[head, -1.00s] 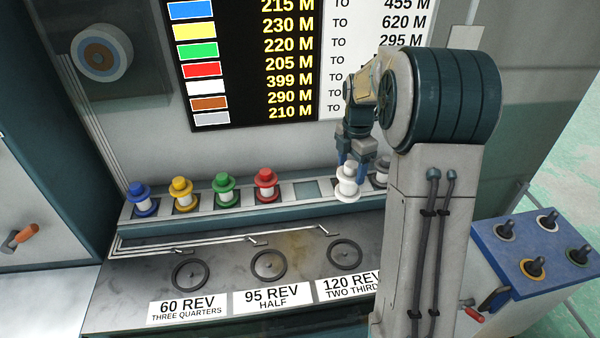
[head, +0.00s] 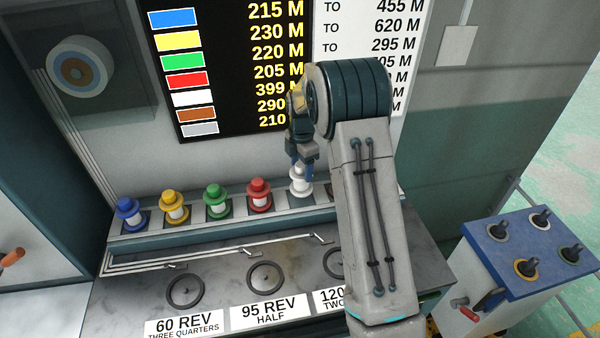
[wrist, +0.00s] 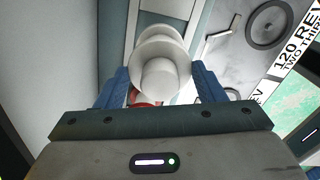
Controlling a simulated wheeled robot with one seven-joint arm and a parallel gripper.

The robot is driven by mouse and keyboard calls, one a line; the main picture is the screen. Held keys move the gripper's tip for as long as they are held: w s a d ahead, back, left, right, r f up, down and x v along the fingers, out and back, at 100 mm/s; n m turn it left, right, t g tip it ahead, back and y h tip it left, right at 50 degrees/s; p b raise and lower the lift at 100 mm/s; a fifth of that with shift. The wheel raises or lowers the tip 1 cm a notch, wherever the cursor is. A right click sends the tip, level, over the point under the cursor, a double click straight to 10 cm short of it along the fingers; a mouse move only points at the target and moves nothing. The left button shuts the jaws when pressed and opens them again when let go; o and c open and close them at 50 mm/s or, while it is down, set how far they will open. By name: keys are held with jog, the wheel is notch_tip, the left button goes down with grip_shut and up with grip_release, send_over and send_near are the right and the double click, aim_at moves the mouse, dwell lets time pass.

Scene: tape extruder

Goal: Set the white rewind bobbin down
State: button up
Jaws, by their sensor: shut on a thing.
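The white rewind bobbin (head: 300,181) is upright between the fingers of my gripper (head: 302,165), just right of the red bobbin on the rack. Its lower flange appears slightly higher than its neighbours'; whether it touches the rack is unclear. In the wrist view the white bobbin (wrist: 163,70) fills the space between the blue fingers (wrist: 160,88), which are shut on it. The rack (head: 150,240) holds a blue bobbin (head: 130,214), a yellow bobbin (head: 174,206), a green bobbin (head: 217,201) and the red bobbin (head: 260,194). My arm hides the rack's right part.
Handwheels (head: 184,291) and printed revolution plates (head: 185,325) lie on the bench in front of the rack. A length board (head: 230,70) hangs behind. A blue-topped control box (head: 530,245) with several knobs stands at the right.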

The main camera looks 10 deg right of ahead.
aim_at(301, 175)
jog(key=shift+w+a+f+p, duration=0.15)
jog(key=shift+f+p, duration=0.5)
jog(key=shift+f, duration=1.4)
jog(key=shift+f, duration=0.2)
jog(key=o, duration=1.6)
jog(key=shift+r, duration=0.1)
